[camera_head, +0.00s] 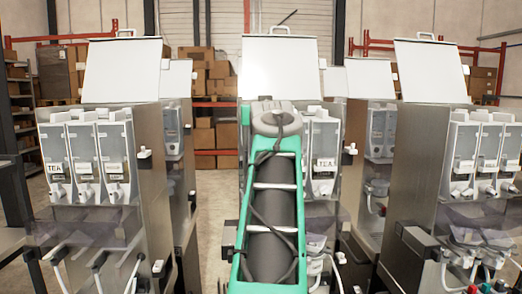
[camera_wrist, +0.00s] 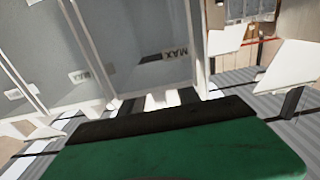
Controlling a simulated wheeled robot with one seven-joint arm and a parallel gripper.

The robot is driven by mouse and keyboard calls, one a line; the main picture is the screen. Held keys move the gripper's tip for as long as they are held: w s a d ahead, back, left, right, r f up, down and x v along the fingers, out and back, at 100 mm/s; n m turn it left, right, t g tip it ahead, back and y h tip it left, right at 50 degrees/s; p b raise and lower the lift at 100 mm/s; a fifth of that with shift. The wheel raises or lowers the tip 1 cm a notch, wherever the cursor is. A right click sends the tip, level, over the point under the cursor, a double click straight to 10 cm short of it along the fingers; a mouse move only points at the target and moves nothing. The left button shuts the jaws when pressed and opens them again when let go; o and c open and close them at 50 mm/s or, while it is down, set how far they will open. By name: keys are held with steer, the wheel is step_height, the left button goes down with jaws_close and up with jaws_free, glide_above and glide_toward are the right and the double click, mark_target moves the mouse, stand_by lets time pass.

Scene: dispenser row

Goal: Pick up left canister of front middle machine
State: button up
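The front middle machine (camera_head: 281,67) stands in the centre of the head view with its white lid raised. Its right canister (camera_head: 322,150) is clear, with a label reading TEA. My green arm covers the machine's left part, so the left canister is hidden in that view. In the wrist view, large grey translucent canister walls (camera_wrist: 130,45) with MAX labels fill the upper left, close in front of my gripper (camera_wrist: 175,140). Its green body with a black edge spans the bottom. The fingers do not show clearly, and no grip on a canister can be made out.
Similar machines stand at the left (camera_head: 100,140) and right (camera_head: 470,150), each with several canisters and a raised lid. More machines stand behind. Shelves with cardboard boxes (camera_head: 213,75) are at the back. A narrow floor gap (camera_head: 212,220) lies left of the middle machine.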

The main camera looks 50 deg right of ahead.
jaws_close()
stand_by(1.2)
steer(key=shift+r, duration=0.1)
